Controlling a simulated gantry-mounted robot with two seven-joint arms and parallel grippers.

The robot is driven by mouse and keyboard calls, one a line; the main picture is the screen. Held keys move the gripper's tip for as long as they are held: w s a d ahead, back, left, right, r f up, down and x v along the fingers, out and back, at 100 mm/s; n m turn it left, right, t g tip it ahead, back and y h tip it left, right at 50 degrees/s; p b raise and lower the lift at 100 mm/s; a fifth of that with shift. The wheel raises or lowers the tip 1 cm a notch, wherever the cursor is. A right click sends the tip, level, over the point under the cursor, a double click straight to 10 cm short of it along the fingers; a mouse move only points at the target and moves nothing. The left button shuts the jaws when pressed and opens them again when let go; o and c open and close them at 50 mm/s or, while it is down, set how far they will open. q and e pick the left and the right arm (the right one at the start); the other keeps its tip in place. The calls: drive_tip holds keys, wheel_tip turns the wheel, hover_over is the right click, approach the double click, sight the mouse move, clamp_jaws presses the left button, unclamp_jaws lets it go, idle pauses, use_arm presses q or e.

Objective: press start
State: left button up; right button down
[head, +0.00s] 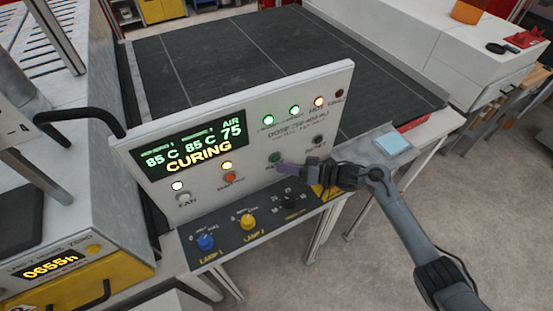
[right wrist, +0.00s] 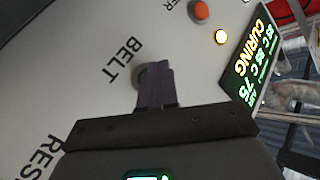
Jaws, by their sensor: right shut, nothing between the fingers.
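The control panel (head: 206,207) stands upright with a lit display (head: 195,148) reading "85 C 85 C", "AIR 75" and "CURING". A green button (head: 275,157) sits on its lower right; the label BELT (right wrist: 124,61) is beside it in the right wrist view. My right gripper (head: 284,169) is shut and empty, its fingertips right at this button. In the right wrist view the shut fingers (right wrist: 155,82) cover most of the button; I cannot tell whether they touch it. No label reading START is legible. My left gripper is not in view.
Below the panel are a blue knob (head: 206,242), a yellow knob (head: 247,221) and a black knob (head: 289,200). A dark RESET button (head: 318,140) and an orange button (head: 229,178) are nearby. The dark conveyor belt (head: 300,60) lies behind the panel.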

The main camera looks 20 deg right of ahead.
idle(0.4)
drive_tip(key=shift+w, duration=0.2)
drive_tip(key=shift+w+a+b, duration=0.1)
drive_tip(key=shift+w+b, duration=0.15)
drive_tip(key=shift+b, duration=0.05)
